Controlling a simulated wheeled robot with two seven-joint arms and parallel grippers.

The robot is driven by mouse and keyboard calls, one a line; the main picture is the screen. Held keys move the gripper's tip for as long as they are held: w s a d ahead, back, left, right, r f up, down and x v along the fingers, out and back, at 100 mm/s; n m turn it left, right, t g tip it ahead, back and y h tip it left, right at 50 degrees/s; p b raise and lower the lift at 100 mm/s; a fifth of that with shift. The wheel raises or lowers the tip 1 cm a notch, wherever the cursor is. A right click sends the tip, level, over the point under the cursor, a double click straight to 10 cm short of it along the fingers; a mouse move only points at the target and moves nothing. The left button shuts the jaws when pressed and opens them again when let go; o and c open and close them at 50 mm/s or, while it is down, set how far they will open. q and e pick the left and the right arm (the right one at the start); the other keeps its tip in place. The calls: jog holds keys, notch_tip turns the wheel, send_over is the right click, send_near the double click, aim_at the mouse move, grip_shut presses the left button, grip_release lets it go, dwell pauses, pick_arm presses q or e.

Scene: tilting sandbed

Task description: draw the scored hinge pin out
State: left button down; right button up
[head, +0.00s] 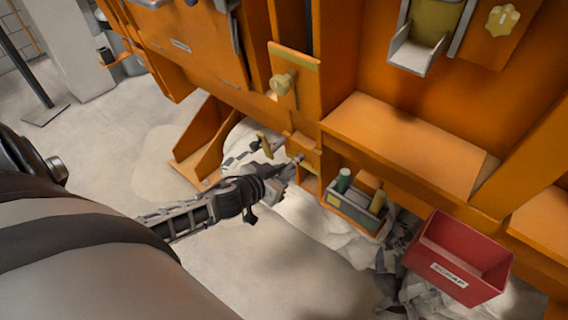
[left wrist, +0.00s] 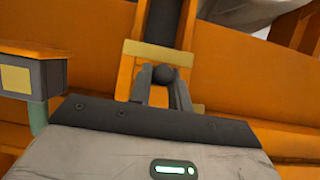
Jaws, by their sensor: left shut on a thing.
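My left gripper (head: 296,163) reaches in from the left to a small orange hinge block (head: 304,149) low on the orange machine. In the left wrist view its two grey fingers (left wrist: 163,88) are closed on the dark round end of the hinge pin (left wrist: 163,73), in front of an orange plate with yellow edges (left wrist: 158,53). The pin's shaft is hidden, so I cannot tell how far it sits in the hinge, and no scoring shows. My right gripper is not in view.
A grey caddy (head: 350,212) with a green and a yellow cylinder stands right of the gripper. A red bin (head: 457,262) labelled SCRAP is at lower right. A yellow knob (head: 283,83) juts out above. Pale rubble lies below; the floor at left is mostly clear.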

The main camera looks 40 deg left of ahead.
pick_arm(q)
jog(key=shift+s+a+f, duration=0.1)
jog(key=shift+s+f, duration=0.1)
jog(key=shift+s, duration=1.3)
jog(key=shift+s+a+f+p, duration=0.1)
jog(key=shift+s+f+p, duration=0.1)
jog(key=shift+s, duration=0.55)
jog(key=shift+s+a+f+p, duration=0.1)
jog(key=shift+s+p, duration=0.05)
jog(key=shift+s, duration=0.55)
jog(key=s, duration=0.3)
jog(key=shift+f, duration=0.2)
